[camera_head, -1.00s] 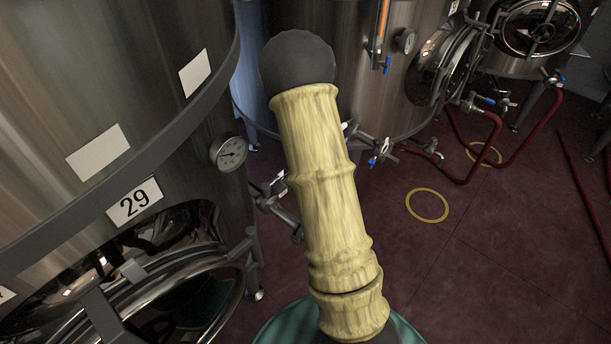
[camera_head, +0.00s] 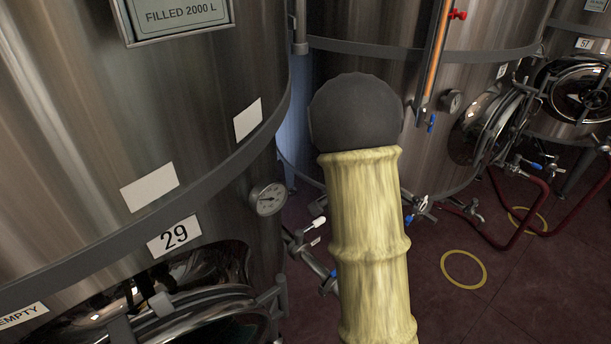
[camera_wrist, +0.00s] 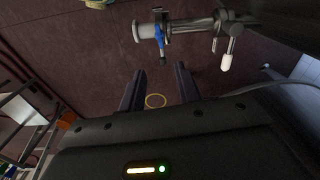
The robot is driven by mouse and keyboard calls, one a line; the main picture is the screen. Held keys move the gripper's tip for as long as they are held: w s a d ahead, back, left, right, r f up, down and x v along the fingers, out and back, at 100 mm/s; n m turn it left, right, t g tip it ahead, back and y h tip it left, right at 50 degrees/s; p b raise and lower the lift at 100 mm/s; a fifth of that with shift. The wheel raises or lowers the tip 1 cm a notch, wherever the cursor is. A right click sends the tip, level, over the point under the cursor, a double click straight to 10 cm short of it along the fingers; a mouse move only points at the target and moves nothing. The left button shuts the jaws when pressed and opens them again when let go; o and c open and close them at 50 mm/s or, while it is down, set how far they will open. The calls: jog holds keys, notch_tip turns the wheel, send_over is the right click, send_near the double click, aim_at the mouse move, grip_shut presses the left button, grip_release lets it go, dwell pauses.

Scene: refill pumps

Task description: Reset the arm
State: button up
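My gripper (camera_wrist: 160,72) shows in the wrist view with its two dark fingers spread apart. The gap between them is empty, with dark red floor and a small yellow ring beyond. A pipe with a blue-handled valve (camera_wrist: 159,36) and a white-tipped part (camera_wrist: 227,58) lie past the fingertips, apart from them. In the head view my arm, in a pale yellow sleeve with a dark rounded joint, rises through the middle. My gripper is hidden there.
A large steel tank (camera_head: 190,90) marked 29, with a gauge (camera_head: 268,198), stands close on the left. More tanks (camera_head: 470,60) stand behind and right. Red hoses (camera_head: 515,235) lie on the floor at right. A yellow floor ring (camera_head: 463,269) lies on open floor.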

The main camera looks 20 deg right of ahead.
jog(key=s+a+r+n+t, duration=0.1)
jog(key=s+a+r+n, duration=0.1)
jog(key=s+a+n, duration=0.4)
jog(key=s+a+r+n+t, duration=0.1)
jog(key=s+a+r+n, duration=0.1)
jog(key=s+a+n, duration=0.4)
jog(key=shift+a+r+n+t, duration=0.3)
jog(key=shift+a+r, duration=0.1)
jog(key=shift+a, duration=0.3)
jog(key=shift+s, duration=0.1)
